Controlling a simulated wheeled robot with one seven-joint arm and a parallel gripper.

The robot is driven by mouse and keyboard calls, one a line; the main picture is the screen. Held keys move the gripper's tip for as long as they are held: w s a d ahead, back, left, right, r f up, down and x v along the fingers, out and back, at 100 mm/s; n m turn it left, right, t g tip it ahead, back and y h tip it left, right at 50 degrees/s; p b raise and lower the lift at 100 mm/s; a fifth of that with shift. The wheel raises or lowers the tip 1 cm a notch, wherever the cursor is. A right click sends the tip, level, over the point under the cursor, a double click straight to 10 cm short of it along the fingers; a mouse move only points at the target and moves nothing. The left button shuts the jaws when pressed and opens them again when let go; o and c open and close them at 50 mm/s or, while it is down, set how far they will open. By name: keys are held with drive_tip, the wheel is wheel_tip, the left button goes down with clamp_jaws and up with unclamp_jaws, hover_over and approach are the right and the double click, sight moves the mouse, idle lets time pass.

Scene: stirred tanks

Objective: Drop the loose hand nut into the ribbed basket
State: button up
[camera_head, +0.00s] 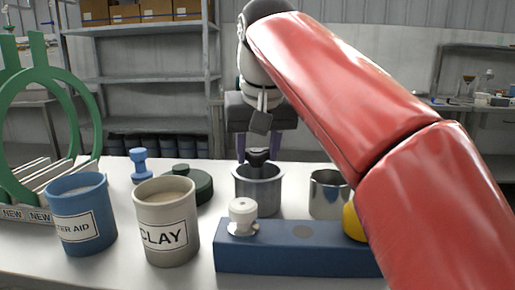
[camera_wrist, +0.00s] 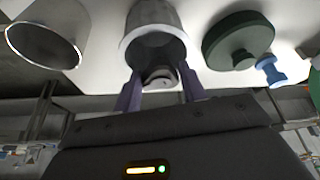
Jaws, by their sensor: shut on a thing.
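My gripper (camera_head: 258,158) is shut on a dark hand nut (camera_head: 257,155), which sits between its two purple fingers. The nut also shows between the fingertips in the wrist view (camera_wrist: 160,75). A grey round pot (camera_head: 258,190), which I take for the ribbed basket, stands upright right below the nut. Its open mouth faces the gripper in the wrist view, where the pot (camera_wrist: 152,20) is just beyond the nut. The nut appears at or just above the rim; its exact height is hard to tell. Ribs on the pot are not clear.
A shiny metal cup (camera_head: 327,196) stands close right. A blue block (camera_head: 290,262) with a white knob (camera_head: 243,215) lies in front. A dark green lidded thing (camera_head: 190,184), a blue dumbbell-shaped piece (camera_head: 140,165), a CLAY tub (camera_head: 166,220) and a blue tub (camera_head: 82,213) stand left.

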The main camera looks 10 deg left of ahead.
drive_tip(key=o, duration=1.1)
drive_tip(key=shift+c, duration=0.2)
drive_tip(key=shift+r, duration=0.1)
drive_tip(key=a+p+v, duration=0.1)
drive_tip(key=p+v, duration=0.2)
drive_tip(key=v, duration=0.4)
drive_tip(key=shift+d+r, duration=0.3)
drive_tip(key=shift+d, duration=0.25)
drive_tip(key=shift+s, duration=0.15)
